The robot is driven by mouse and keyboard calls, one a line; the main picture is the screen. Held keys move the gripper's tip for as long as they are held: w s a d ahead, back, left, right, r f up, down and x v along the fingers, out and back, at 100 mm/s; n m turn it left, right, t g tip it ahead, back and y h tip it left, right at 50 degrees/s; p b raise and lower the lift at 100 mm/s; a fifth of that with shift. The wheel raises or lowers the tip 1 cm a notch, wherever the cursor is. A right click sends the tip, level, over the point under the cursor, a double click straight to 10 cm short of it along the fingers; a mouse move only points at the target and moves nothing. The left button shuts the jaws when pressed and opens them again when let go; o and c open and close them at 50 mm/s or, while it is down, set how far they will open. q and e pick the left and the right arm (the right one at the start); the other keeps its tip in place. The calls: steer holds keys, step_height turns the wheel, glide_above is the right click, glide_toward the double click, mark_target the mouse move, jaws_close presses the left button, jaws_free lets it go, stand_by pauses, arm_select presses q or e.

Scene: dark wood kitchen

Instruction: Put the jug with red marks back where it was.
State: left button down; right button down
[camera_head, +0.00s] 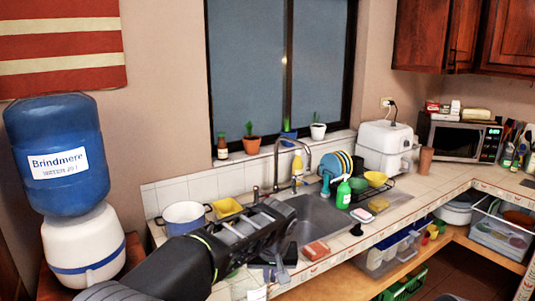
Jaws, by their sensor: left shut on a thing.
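My left gripper (278,226) reaches in from the lower left over the counter, in front of the sink (322,217). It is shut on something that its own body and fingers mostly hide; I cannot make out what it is. No jug with red marks can be made out. A large blue water jug (60,140) with a white "Brindmere" label sits upside down on a white dispenser (83,243) at the left; no red marks show on it. My right gripper is not in view.
A white pot (184,216) and yellow bowl (226,207) stand left of the faucet. A green soap bottle (343,194), dish rack with plates and red sponge (316,250) are around the sink. A white appliance (382,147) and microwave (459,138) stand behind. Clear counter lies at right.

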mark_target(250, 293)
arm_select(q)
steer(key=shift+m, duration=0.5)
steer(key=a+f, duration=0.2)
steer(key=s+a+f+b, duration=0.1)
steer(key=a+f, duration=0.2)
steer(key=shift+s, duration=0.15)
steer(key=s+a+f+b, duration=0.1)
steer(key=s+a+f, duration=0.3)
steer(key=a, duration=0.3)
steer(key=s+a+f+b, duration=0.2)
steer(key=s+a+f, duration=0.2)
steer(key=a, duration=0.4)
steer(key=shift+s+a+f+n, duration=0.2)
steer(key=shift+s+a+n, duration=0.05)
steer(key=shift+s+n, duration=0.15)
